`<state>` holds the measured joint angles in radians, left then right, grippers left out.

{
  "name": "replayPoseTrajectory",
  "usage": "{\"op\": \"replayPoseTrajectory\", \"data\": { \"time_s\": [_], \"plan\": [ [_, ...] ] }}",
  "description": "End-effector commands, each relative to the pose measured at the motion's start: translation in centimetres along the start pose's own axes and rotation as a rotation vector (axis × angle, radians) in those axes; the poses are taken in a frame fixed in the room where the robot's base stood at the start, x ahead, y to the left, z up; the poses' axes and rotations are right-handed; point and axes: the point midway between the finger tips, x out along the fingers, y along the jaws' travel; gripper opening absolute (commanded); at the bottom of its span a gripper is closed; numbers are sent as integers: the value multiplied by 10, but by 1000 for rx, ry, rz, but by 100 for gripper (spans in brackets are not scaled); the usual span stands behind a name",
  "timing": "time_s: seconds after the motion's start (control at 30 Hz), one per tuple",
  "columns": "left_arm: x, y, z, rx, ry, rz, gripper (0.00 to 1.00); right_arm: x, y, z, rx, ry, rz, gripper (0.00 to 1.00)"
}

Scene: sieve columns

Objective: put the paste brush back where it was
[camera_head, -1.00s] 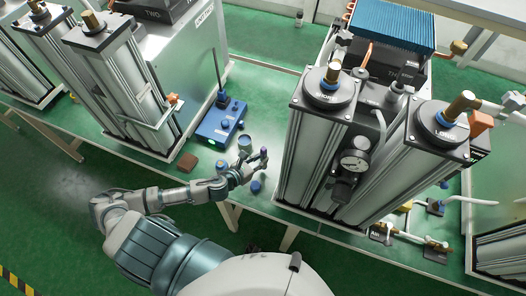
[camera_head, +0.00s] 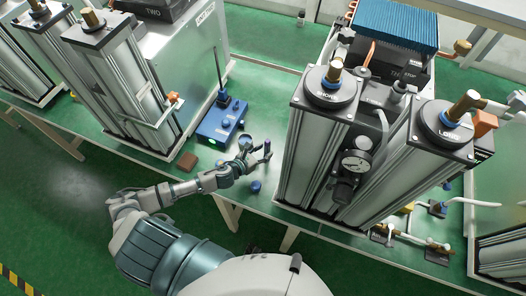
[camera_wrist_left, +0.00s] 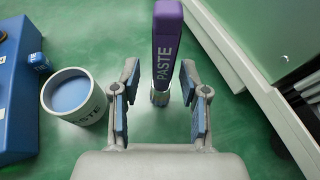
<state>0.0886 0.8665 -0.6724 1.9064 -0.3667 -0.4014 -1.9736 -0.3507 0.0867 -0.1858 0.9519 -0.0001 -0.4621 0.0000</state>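The paste brush (camera_wrist_left: 167,45) has a purple handle lettered PASTE and a metal end. In the left wrist view it appears upright, in front of and between the fingers of my left gripper (camera_wrist_left: 158,100). The blue-padded fingers are spread, with gaps visible beside the handle. I cannot tell what the brush's lower end rests on. In the head view my left gripper (camera_head: 256,157) is over the bench's front part, and the brush is hard to make out there. The paste cup (camera_wrist_left: 88,112), grey with blue paste, stands left of the gripper. My right gripper is not in view.
A blue box (camera_head: 213,126) with a rod stands left of the cup, and a brown block (camera_head: 187,161) lies nearby. A small blue round item (camera_head: 255,186) sits near the bench edge. Tall sieve columns (camera_head: 313,140) stand close on the right.

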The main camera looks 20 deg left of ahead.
Motion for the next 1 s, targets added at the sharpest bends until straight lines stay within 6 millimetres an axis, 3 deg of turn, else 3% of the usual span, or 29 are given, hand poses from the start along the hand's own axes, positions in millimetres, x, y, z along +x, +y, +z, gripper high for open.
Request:
{"op": "replayPoseTrajectory", "data": {
  "time_s": [0.23,0.37,0.7,1.0],
  "plan": [
    [-1,-2,1,1,-1,0,45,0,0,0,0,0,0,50],
    [-11,0,0,1,0,0,45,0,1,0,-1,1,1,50],
    [-82,0,-2,0,3,-2,45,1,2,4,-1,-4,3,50],
    [-116,-1,1,1,-1,-1,45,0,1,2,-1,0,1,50]
  ]
}}
